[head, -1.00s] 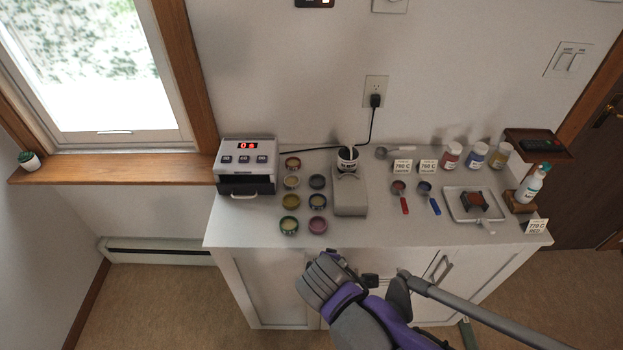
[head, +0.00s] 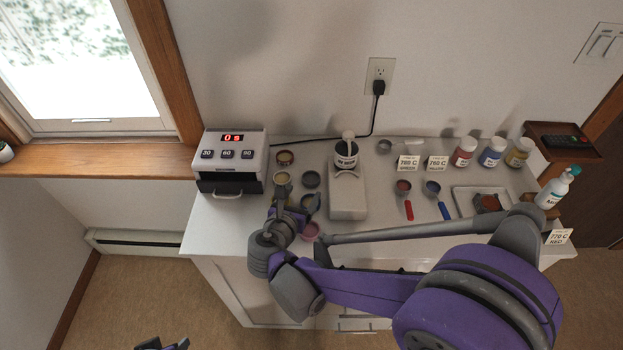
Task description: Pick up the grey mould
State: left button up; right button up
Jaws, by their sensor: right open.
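The grey mould (head: 311,179), a small round cup, stands on the white counter in the right column of a group of small round moulds. My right gripper (head: 291,203) is over the left and front part of this group, a little left of and nearer than the grey mould. It is open, and the grey mould is outside its fingers. The gripper and wrist hide some of the front-left moulds. A small part of what looks like my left gripper (head: 163,344) shows at the bottom edge; its fingers cannot be made out.
A cream mould (head: 281,178) and a brown one (head: 285,158) are left of the grey mould, a pink one (head: 310,231) in front. A grey block with a cup (head: 347,195) stands close right. A curing box (head: 231,160) is at left; spoons and jars (head: 465,151) at right.

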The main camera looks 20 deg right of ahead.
aim_at(312, 177)
jog(key=x, duration=0.6)
jog(key=shift+w, duration=0.1)
jog(key=c, duration=1.1)
